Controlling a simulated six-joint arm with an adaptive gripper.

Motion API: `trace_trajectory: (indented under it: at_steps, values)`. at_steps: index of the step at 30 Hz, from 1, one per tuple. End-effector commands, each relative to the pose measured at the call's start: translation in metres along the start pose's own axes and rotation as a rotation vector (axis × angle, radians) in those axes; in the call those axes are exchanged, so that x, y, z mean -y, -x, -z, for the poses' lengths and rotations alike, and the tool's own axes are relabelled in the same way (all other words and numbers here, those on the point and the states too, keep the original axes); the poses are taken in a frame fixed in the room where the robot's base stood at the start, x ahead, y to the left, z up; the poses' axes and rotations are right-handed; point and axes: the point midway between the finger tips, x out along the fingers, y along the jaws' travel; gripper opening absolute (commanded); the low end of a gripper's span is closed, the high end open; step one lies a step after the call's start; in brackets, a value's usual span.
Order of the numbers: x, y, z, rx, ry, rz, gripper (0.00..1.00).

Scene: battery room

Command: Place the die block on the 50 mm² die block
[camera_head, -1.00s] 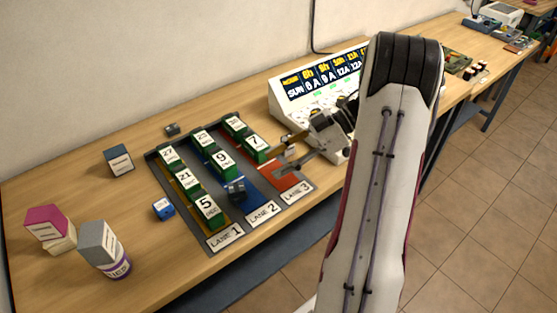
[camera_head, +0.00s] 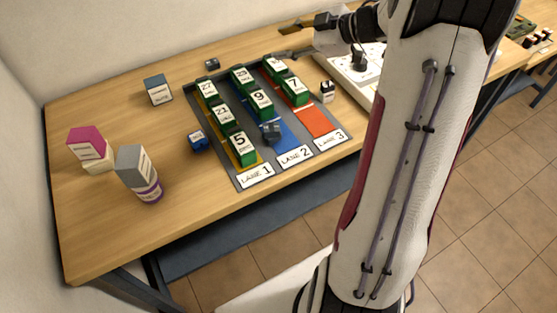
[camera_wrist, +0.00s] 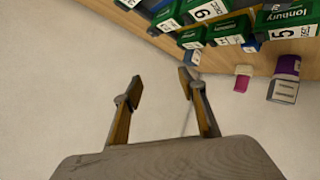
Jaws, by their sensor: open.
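My gripper (camera_head: 290,29) is open and empty, raised near the wall behind the lanes. In the wrist view its two fingers (camera_wrist: 160,88) are apart with only pale wall between them. No label reading 50 mm² is legible, so I cannot tell which blocks are the die blocks. Small block-like things on the table are a blue block (camera_head: 198,141) left of lane 1, a dark grey block (camera_head: 271,132) on lane 2, a black-and-white block (camera_head: 327,91) right of lane 3 and a small dark block (camera_head: 212,63) behind the lanes.
Green numbered boxes (camera_head: 240,147) stand on the three-lane mat (camera_head: 250,180). A grey box (camera_head: 134,163) sits on a purple-banded cylinder (camera_head: 151,192). A pink box (camera_head: 86,143) and a grey-topped box (camera_head: 157,89) stand left. A sloped white panel (camera_head: 372,75) lies behind my arm.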

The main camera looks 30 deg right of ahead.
Motion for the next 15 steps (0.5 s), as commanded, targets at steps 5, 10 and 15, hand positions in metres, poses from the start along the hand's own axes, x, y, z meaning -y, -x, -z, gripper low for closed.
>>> trace_trajectory:
  at_steps: [5, 10, 15]
  values:
    - [-0.033, 0.003, 0.042, 0.055, 0.021, -0.180, 0.41]
    - [-0.054, 0.017, 0.073, 0.110, 0.006, -0.336, 0.41]
    - [-0.063, 0.037, 0.098, 0.166, -0.038, -0.471, 0.41]
